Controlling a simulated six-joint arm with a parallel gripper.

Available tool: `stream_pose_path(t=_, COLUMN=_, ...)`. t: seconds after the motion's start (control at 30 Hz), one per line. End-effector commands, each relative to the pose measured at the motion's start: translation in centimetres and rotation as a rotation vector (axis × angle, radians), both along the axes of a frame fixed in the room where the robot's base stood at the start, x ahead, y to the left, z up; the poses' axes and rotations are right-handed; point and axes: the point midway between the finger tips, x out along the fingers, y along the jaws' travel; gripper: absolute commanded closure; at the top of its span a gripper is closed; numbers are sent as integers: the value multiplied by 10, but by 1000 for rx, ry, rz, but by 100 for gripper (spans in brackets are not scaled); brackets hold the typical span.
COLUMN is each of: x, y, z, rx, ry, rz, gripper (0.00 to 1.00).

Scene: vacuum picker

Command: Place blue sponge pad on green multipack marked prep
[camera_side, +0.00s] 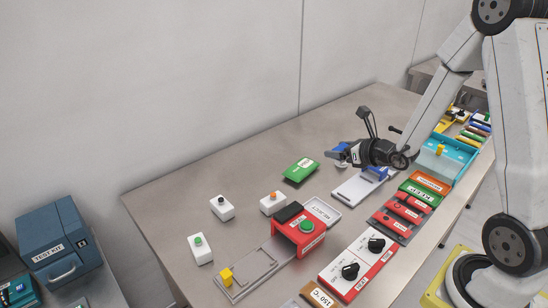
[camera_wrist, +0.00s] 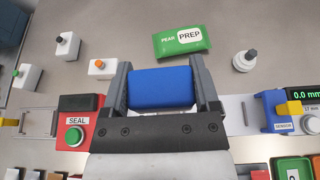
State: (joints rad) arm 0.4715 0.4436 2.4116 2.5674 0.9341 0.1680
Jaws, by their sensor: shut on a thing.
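The blue sponge pad (camera_wrist: 161,89) is a blue block between the two fingers of my gripper (camera_wrist: 163,84) in the wrist view. My gripper is shut on it. In the side view my gripper (camera_side: 342,152) is above the table, right of the green multipack, with a bit of the blue pad (camera_side: 339,149) showing at its tip. The green multipack (camera_side: 301,169) lies flat on the table and is apart from the pad. In the wrist view the multipack (camera_wrist: 170,46) lies beyond the pad and carries a white PREP label (camera_wrist: 189,36).
Small white boxes with a black button (camera_side: 221,207), an orange button (camera_side: 272,203) and a green button (camera_side: 200,249) stand to the left. A red SEAL station (camera_side: 299,232) stands nearer the front. Bins and devices line the right edge.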

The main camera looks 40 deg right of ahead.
Motion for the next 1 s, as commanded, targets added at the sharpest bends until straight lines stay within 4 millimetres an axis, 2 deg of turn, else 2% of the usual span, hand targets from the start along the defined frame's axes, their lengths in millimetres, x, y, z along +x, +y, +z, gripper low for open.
stream_pose_path(t=0.5, x=22, y=1, z=4, rx=4, ry=-18, rz=233, gripper=86)
stream_pose_path(t=0.7, x=26, y=1, z=3, rx=0, ry=-8, rz=324, gripper=86)
stream_pose_path(t=1.0, x=27, y=0, z=2, rx=-1, ry=3, rz=373, gripper=86)
